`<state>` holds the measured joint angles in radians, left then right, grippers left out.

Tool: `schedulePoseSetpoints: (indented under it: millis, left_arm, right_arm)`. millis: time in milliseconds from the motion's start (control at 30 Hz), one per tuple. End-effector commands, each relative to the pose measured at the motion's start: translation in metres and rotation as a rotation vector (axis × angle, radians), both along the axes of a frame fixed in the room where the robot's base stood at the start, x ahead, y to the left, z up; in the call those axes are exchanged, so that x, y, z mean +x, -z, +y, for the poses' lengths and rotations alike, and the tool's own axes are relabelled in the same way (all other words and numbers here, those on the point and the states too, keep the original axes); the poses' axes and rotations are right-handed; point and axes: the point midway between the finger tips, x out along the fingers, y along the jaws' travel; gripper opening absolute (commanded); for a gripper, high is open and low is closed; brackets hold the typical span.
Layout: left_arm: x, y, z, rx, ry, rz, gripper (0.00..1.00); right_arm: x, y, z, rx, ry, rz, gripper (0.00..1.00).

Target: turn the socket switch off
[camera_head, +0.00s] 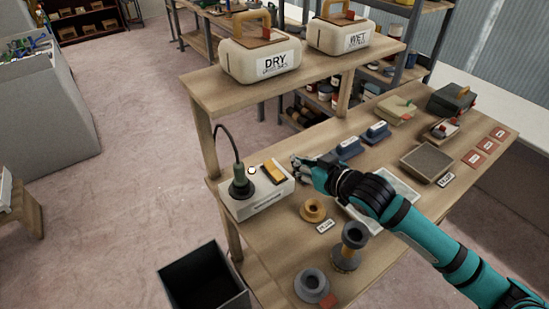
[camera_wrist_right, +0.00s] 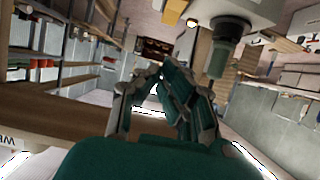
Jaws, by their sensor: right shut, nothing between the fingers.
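The white socket box (camera_head: 258,204) sits at the left end of the workbench. It carries a dark green plug (camera_head: 241,183) with a cord rising from it, a small round light-coloured spot (camera_head: 252,171) and an orange-yellow switch (camera_head: 273,172). My right gripper (camera_head: 300,164) is shut and empty just right of the switch; whether it touches the box I cannot tell. In the right wrist view the shut fingers (camera_wrist_right: 163,85) show in the middle, with the socket box (camera_wrist_right: 238,9) and plug (camera_wrist_right: 222,52) at the upper right. My left gripper is out of view.
A raised shelf (camera_head: 225,92) holds the DRY case (camera_head: 262,57) and the WET case (camera_head: 342,36) behind the socket. Spools (camera_head: 313,210), blue blocks (camera_head: 348,147) and a grey tray (camera_head: 427,162) occupy the bench. A dark bin (camera_head: 203,280) stands below.

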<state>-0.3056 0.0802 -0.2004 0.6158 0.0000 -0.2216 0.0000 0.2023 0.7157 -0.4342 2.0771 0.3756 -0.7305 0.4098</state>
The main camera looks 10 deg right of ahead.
Motion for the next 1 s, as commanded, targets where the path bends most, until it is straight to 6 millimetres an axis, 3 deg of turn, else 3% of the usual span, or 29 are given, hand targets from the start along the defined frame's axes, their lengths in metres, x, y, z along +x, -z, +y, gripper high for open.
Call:
schedulePoseSetpoints:
  millis: [267, 500, 700, 833, 1000]
  left_arm:
    - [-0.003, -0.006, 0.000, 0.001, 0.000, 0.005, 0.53]
    - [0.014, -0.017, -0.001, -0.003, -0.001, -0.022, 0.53]
    - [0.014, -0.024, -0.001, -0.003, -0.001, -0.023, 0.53]
    - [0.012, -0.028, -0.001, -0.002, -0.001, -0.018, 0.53]
    - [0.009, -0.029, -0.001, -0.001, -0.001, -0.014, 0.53]
  right_arm:
    - [0.018, 0.006, 0.007, 0.003, 0.001, 0.000, 0.00]
    - [0.059, 0.023, 0.024, 0.002, 0.002, 0.001, 0.00]
    - [0.089, 0.037, 0.037, 0.001, 0.000, 0.000, 0.00]
    - [0.094, 0.058, 0.039, 0.000, 0.001, 0.004, 0.00]
    - [0.099, 0.071, 0.040, -0.001, 0.001, 0.001, 0.00]
